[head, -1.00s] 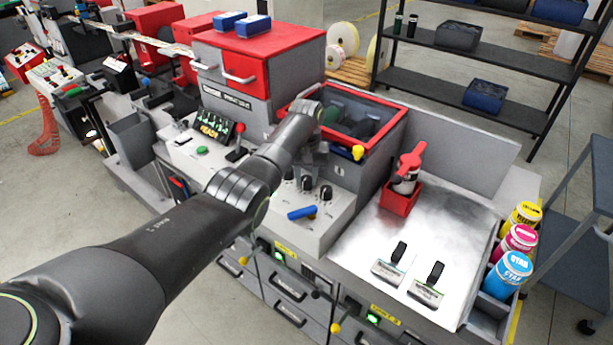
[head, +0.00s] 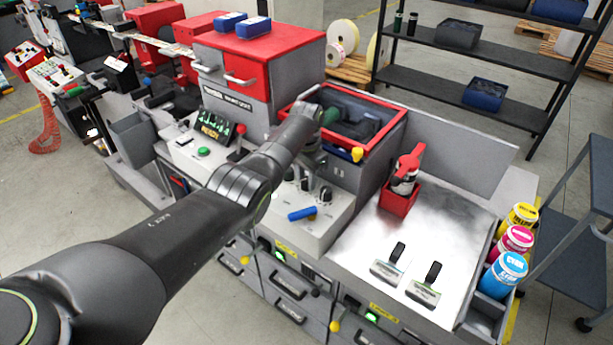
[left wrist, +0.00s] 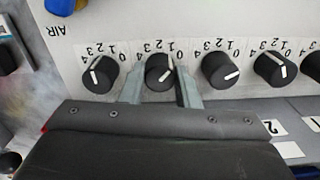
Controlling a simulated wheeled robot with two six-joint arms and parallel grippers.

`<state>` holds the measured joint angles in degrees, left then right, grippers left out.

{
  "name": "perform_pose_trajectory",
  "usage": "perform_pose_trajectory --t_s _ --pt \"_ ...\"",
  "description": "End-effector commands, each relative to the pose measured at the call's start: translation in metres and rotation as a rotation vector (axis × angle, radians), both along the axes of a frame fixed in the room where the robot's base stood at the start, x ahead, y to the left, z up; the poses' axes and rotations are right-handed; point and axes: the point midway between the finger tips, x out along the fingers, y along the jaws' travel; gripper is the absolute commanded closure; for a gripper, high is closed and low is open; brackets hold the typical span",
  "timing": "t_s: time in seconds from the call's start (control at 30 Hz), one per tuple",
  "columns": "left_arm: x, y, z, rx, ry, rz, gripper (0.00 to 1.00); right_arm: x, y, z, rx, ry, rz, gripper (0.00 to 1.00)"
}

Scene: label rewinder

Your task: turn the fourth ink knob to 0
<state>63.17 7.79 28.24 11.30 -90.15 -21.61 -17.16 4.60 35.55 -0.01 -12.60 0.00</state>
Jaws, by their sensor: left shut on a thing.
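A row of black ink knobs with 0–4 scales crosses the left wrist view, where the lettering appears upside down. My left gripper (left wrist: 160,92) is shut on the second knob from the left there, the gripped knob (left wrist: 159,68), with one finger on each side. Its white mark is on its right side, where its 0 is printed; the exact reading is unclear. The left neighbour knob (left wrist: 101,73) points down-left, the right neighbour knob (left wrist: 220,69) points right and slightly down. My right gripper is not in view.
Near the knobs in the head view are a blue handle (head: 301,213), a red-rimmed bin (head: 350,113) and a red lever (head: 239,129). A metal tabletop with a red bottle holder (head: 399,198) and two scrapers lies to the right.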

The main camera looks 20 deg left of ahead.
Motion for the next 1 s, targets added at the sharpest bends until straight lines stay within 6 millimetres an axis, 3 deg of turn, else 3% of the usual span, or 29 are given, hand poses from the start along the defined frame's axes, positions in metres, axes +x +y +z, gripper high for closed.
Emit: perform_pose_trajectory --t_s 0.4,1.0 --pt "0.0017 -0.0003 0.0026 0.000 -0.006 -0.267 0.94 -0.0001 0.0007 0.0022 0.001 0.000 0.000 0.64" --pt "0.0021 -0.0005 0.0030 0.000 -0.008 -0.343 0.94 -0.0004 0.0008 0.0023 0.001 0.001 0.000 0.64"
